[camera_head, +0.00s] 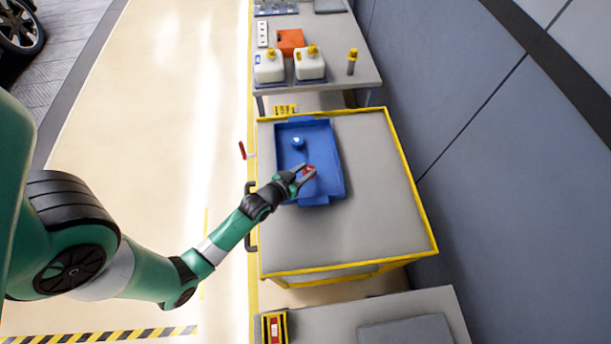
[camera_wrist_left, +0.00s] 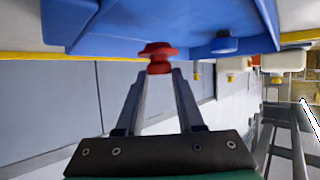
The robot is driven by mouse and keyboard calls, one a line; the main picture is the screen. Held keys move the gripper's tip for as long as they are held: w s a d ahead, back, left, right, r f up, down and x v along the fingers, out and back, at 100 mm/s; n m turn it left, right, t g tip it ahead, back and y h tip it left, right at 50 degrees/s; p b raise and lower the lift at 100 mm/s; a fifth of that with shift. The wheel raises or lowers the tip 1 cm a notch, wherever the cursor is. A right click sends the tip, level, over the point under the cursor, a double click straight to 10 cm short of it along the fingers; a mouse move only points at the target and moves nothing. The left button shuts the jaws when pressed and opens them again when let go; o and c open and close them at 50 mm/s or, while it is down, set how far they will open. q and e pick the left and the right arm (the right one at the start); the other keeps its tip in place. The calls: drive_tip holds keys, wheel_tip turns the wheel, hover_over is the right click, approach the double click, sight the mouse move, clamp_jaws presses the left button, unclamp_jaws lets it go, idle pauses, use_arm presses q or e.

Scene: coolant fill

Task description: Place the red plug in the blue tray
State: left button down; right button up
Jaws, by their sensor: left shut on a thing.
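The blue tray (camera_head: 326,151) lies on the grey top of a yellow-edged cart, and it fills the upper part of the left wrist view (camera_wrist_left: 160,22). My left gripper (camera_head: 305,173) is over the front part of the tray. It is shut on the red plug (camera_head: 309,169). In the left wrist view the red plug (camera_wrist_left: 158,55) is between the fingertips, in front of the tray. I cannot tell whether the plug touches the tray. A blue cap-like piece (camera_head: 298,142) is in the tray behind the gripper, also in the left wrist view (camera_wrist_left: 224,43). My right gripper is not in view.
The cart top (camera_head: 385,190) is clear right of and in front of the tray. A bench behind holds two white jugs (camera_head: 310,63), an orange box (camera_head: 290,41) and a yellow-topped cylinder (camera_head: 352,61). A grey wall stands at the right.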

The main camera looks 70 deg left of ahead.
use_arm(q)
drive_tip(key=f, duration=0.1)
drive_tip(key=f+b, duration=0.1)
drive_tip(key=f, duration=0.1)
drive_tip(key=shift+w+a, duration=0.15)
drive_tip(key=shift+a, duration=0.1)
drive_tip(key=shift+f, duration=0.3)
drive_tip(key=shift+f+b, duration=0.15)
drive_tip(key=shift+b, duration=0.2)
drive_tip(key=c, duration=0.5)
unclamp_jaws()
